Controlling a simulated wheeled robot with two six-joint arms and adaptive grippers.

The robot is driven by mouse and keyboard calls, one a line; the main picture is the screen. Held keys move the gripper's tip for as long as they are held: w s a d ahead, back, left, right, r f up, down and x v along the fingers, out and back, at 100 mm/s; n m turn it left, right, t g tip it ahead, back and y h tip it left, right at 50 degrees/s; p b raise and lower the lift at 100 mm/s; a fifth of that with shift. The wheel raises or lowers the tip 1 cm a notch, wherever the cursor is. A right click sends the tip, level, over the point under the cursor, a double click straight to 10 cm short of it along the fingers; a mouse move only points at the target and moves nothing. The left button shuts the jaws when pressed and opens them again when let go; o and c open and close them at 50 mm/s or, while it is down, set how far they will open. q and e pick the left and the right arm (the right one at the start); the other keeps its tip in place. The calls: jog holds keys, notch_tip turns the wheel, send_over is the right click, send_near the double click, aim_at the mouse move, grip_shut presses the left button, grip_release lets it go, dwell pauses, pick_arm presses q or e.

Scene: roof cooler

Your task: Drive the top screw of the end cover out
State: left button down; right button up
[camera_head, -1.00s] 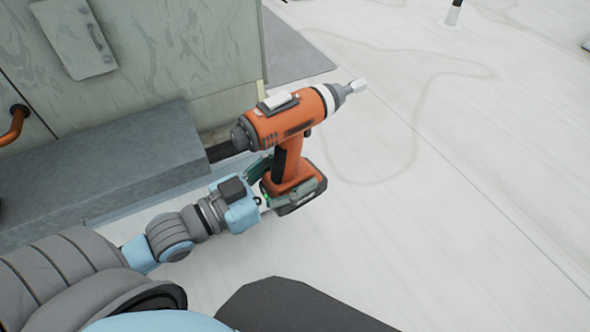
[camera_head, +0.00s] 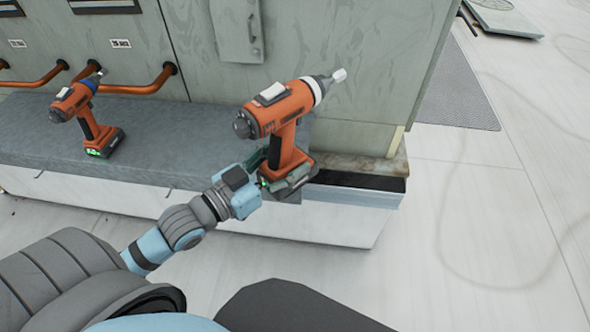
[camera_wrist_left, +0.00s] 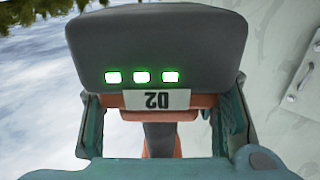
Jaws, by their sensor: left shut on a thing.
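My left gripper (camera_head: 268,172) is shut on an orange cordless driver (camera_head: 285,112), around the lower part of its handle just above the battery. The driver is upright, with its pale-tipped nose pointing up and to the right in the head view. In the left wrist view the driver's dark battery base (camera_wrist_left: 155,45) shows three green lights and a label that reads D2, upside down, between the gripper's fingers (camera_wrist_left: 160,120). My right gripper is not in view.
A second orange driver with a blue collar (camera_head: 75,102) stands on the grey ledge (camera_head: 150,145), near copper pipes (camera_head: 140,88). White roof floor (camera_head: 470,220) is open at right.

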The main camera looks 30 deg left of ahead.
pick_arm(q)
jog(key=w+a+r+n+y, duration=0.1)
jog(key=w+a+n+y, duration=0.3)
jog(key=w+a+y, duration=0.2)
jog(key=w+a+r+n+y, duration=0.2)
jog(key=w+a+y, duration=0.4)
jog(key=a, duration=0.9)
jog(key=w+n, duration=0.1)
jog(key=w, duration=0.2)
jog(key=shift+w+n+t, duration=0.3)
jog(key=shift+w+n, duration=0.05)
jog(key=shift+n, duration=0.05)
jog(key=shift+r, duration=0.3)
